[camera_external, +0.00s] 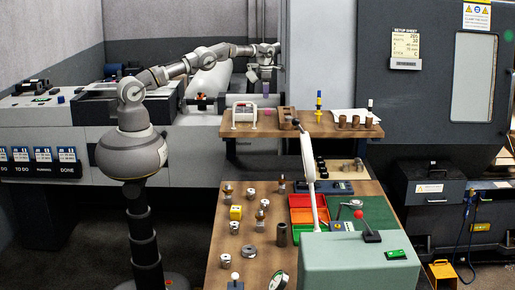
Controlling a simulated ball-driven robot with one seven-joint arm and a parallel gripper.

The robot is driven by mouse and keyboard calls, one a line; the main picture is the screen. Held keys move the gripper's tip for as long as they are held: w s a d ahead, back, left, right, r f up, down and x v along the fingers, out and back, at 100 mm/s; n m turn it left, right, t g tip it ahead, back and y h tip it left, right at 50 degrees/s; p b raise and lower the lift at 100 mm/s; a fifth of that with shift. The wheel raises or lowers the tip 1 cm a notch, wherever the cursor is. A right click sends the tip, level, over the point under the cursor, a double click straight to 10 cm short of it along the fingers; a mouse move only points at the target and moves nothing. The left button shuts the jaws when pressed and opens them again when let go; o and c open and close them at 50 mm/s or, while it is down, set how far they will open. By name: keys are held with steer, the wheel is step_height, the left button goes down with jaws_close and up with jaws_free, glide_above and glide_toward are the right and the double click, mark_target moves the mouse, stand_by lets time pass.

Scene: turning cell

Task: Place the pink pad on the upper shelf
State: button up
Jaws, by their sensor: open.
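The upper shelf (300,127) is a raised brown wooden board above the back of the workbench. My gripper (265,82) is open and points down above the shelf's left part. A small pink-purple piece (266,89) shows at my fingertips, above the shelf; I cannot tell whether it touches them. A small pinkish spot (267,112) shows on the shelf below. The view is too small to tell which of the two is the pink pad.
On the shelf stand a white frame-like holder (244,115), a yellow-and-blue tool (318,106) and several brown cylinders (355,122). Below, the workbench (228,262) holds metal parts, red and green trays and a green machine (360,262). A dark machine cabinet (425,100) stands at right.

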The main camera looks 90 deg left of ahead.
step_height(320, 180, up, 4)
steer(key=shift+f+p, duration=0.25)
steer(key=shift+p, duration=0.2)
steer(key=shift+r, duration=0.1)
steer(key=w+d+r+m+t+y, duration=0.15)
steer(key=d+r+m, duration=0.35)
steer(key=r, duration=0.5)
steer(key=w+d+r+m+t, duration=0.1)
steer(key=d+r+m+t, duration=0.3)
steer(key=r, duration=0.5)
steer(key=w+d+r+m+t+y, duration=0.1)
steer(key=d+r+m, duration=0.5)
steer(key=r, duration=0.4)
steer(key=s+d+r+m+t+h, duration=0.1)
steer(key=s+d+r+m+t, duration=0.3)
steer(key=s+d+r+m, duration=0.6)
steer(key=s+d+r+m+t+h, duration=0.1)
steer(key=s+d+r+m+t, duration=0.4)
steer(key=s+d+r+m, duration=0.6)
step_height(320, 180, up, 4)
steer(key=shift+s+r, duration=0.1)
steer(key=shift+s, duration=0.1)
steer(key=shift+h, duration=0.25)
